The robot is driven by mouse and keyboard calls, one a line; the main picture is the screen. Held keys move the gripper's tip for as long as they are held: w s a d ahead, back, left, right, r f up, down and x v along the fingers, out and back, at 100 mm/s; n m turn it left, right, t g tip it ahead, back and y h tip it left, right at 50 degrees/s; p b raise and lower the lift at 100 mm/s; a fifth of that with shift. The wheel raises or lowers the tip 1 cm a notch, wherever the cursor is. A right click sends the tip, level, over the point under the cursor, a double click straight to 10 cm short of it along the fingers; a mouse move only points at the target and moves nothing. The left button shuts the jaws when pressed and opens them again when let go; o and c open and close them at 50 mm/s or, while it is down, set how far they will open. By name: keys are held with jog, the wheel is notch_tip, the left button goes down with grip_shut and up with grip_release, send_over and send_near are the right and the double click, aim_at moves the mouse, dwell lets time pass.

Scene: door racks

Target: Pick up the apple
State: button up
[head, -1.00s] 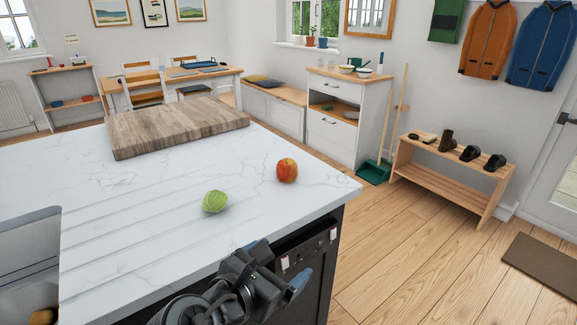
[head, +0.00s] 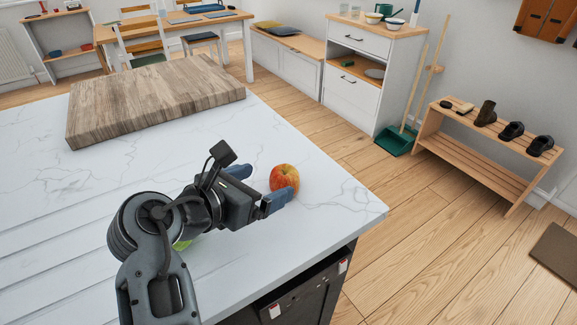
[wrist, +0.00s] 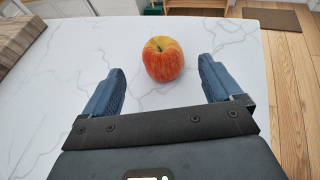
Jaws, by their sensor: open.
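The red and yellow apple (head: 284,178) stands on the white marble counter (head: 330,205) near its right end. My gripper (head: 258,188) is open and reaches toward the apple from the left, low over the counter. In the wrist view the apple (wrist: 163,58) is centred just beyond and between the two blue fingertips (wrist: 160,78), with a gap on both sides. In the head view one finger covers a little of the apple's lower edge. No contact shows in the wrist view.
A green cabbage (head: 182,244) is on the counter, mostly hidden behind my arm. A thick wooden board (head: 155,100) lies at the back left. The counter's edge is close on the right. Marble around the apple is clear.

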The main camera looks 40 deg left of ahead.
aim_at(277, 178)
jog(key=shift+x, duration=3.55)
jog(key=shift+c, duration=0.4)
jog(key=c, duration=1)
